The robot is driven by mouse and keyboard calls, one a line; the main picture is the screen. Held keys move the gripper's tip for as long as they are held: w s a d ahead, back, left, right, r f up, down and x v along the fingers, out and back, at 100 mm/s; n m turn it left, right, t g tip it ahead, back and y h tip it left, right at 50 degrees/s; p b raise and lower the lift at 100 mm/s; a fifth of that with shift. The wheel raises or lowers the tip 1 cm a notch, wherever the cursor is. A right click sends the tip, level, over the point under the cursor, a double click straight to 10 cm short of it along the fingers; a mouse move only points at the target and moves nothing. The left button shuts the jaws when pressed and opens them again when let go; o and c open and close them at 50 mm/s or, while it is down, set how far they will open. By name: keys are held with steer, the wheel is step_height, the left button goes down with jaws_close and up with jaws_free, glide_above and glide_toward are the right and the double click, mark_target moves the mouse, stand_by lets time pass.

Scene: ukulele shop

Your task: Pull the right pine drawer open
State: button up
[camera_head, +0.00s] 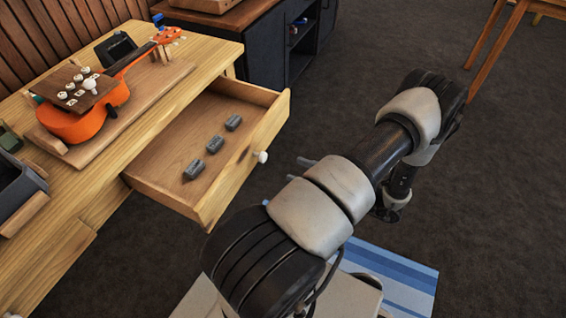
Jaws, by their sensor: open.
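The right pine drawer (165,160) stands well out from the pine workbench (200,50), with its inside showing. Several small grey blocks, three in a row, lie on its floor. Its round white knob (262,157) is on the front panel, facing right. My arm crosses the picture and hides most of my gripper. Two grey fingertips (299,168) show past the arm's left edge, spread apart, a short way right of the knob. They look clear of the knob, with nothing between them.
An orange ukulele (85,120) lies on a wooden cradle on the bench, under a brown board with white knobs. A grey bin (15,185) is at the left edge. A dark cabinet (270,45) stands behind. The dark carpet (490,170) at right is clear.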

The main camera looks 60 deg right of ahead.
steer(key=s, duration=0.7)
steer(key=shift+s+d, duration=0.2)
steer(key=shift+d, duration=0.05)
